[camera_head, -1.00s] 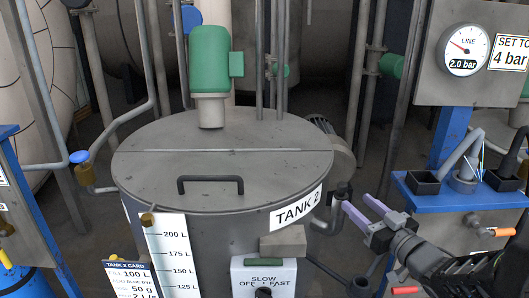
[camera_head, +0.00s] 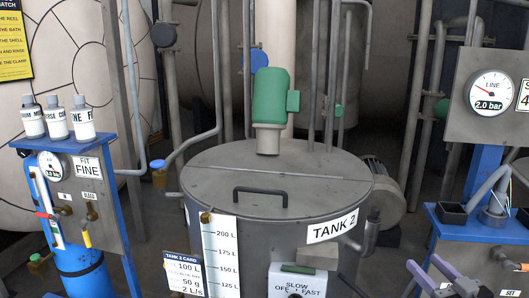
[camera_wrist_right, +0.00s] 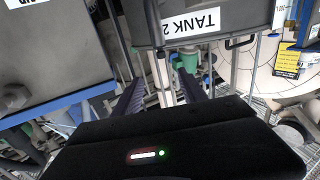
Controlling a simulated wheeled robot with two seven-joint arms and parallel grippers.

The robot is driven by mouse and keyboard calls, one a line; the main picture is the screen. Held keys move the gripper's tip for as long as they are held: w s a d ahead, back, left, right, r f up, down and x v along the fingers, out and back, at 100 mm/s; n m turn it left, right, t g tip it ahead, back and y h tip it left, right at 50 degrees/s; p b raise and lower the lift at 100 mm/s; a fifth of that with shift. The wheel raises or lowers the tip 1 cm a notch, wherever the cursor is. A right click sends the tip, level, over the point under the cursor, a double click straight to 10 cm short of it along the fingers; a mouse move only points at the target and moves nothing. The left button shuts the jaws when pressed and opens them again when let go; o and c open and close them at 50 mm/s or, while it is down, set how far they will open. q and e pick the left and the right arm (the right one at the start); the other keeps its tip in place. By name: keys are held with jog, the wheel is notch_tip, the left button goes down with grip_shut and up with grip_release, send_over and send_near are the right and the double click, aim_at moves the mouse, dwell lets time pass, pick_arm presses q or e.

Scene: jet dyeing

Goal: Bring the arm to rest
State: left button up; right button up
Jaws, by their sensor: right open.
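My right gripper (camera_head: 432,277) shows at the bottom right of the head view, with two purple fingers apart and nothing between them. It is in front of and to the right of the grey tank (camera_head: 250,200) labelled TANK 2. In the right wrist view, the two dark fingers of the same gripper (camera_wrist_right: 165,100) stand apart, with the tank's label (camera_wrist_right: 195,20) beyond them at the top. My left gripper is not in view.
A gauge panel (camera_head: 485,100) reads 2.0 bar. At left, a blue stand with several white bottles (camera_head: 56,120) carries a FINE sign. A switch box (camera_head: 297,282) is at the tank's front.

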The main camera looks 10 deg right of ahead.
jog(key=w+d+f+m+g+h, duration=0.1)
jog(key=d+f+m+g+h, duration=0.25)
jog(key=f, duration=0.65)
jog(key=s+a+f+m+g+y+p, duration=0.1)
jog(key=a+f+g+p, duration=0.15)
jog(key=a+f, duration=0.6)
jog(key=s+a+f+m+g+y+p, duration=0.15)
jog(key=a+f+g, duration=0.25)
jog(key=a+f, duration=0.45)
pick_arm(q)
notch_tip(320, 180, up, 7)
jog(key=p, duration=0.3)
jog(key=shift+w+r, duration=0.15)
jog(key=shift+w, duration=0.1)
pick_arm(e)
jog(key=s+a+f+n+g+y, duration=0.1)
jog(key=s+a+f+g+y, duration=0.1)
jog(key=s+a+f, duration=0.3)
jog(key=s+a+f+n+g+y, duration=0.2)
jog(key=s+a+f+g, duration=0.3)
jog(key=s+a, duration=0.9)
jog(key=a+f, duration=0.1)
jog(key=a, duration=0.3)
jog(key=shift+w, duration=0.1)
